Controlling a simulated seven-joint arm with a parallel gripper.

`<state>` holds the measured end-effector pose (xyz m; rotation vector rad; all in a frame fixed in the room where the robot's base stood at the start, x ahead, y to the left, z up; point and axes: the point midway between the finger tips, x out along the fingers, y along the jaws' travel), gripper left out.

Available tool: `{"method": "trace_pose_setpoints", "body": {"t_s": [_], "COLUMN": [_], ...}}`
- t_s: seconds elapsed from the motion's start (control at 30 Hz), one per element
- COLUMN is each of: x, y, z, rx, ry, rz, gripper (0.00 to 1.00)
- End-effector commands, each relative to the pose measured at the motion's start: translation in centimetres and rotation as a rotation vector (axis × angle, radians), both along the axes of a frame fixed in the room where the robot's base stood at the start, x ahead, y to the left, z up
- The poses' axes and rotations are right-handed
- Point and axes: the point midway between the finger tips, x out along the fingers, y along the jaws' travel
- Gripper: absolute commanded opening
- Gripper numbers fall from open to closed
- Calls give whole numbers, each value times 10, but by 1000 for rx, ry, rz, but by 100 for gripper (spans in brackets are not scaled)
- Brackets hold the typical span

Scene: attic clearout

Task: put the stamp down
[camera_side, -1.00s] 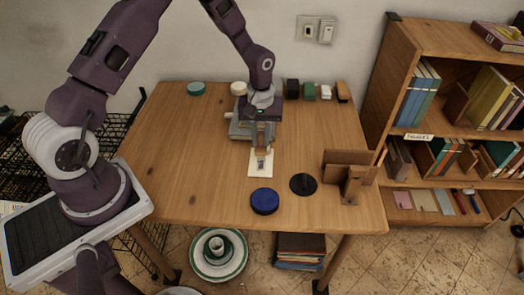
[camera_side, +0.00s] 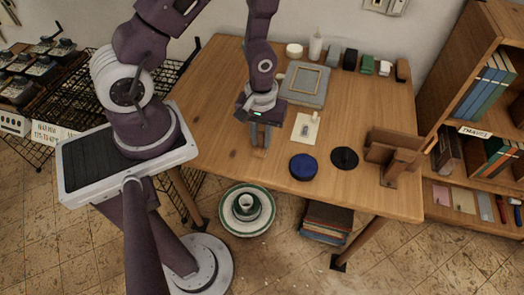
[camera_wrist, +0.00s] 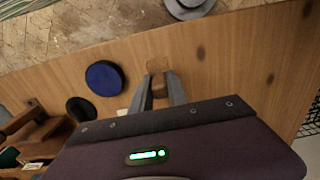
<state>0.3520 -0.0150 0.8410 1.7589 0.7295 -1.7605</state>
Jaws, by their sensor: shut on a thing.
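My gripper (camera_side: 260,138) is at the left front part of the wooden table (camera_side: 222,112), pointing down. Its two grey fingers are shut on the stamp (camera_side: 259,153), a small brown wooden block, which shows between the fingertips in the wrist view (camera_wrist: 160,90). The stamp is low over bare wood; I cannot tell whether its base touches the table. The white card (camera_side: 303,130) lies to the right of my gripper, with a small pale upright thing at its upper right. The round blue pad (camera_side: 303,167) lies in front of the card.
A black disc (camera_side: 344,158) and a wooden stand (camera_side: 391,153) are to the right. A grey box (camera_side: 300,97) with a frame on top is behind. Several small items line the back edge. The table's front edge is close to my gripper; dishes (camera_side: 247,210) are on the floor below.

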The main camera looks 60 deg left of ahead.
Motion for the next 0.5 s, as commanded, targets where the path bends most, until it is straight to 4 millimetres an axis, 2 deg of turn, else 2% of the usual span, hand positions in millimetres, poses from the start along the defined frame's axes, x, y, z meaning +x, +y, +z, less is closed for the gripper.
{"method": "trace_pose_setpoints", "body": {"t_s": [0.23, 0.5], "x": [0, 1], "y": [0, 0], "z": [-46, -50], "rx": [1, 0], "ry": [2, -1], "rz": [-2, 0], "gripper": [0, 0]}}
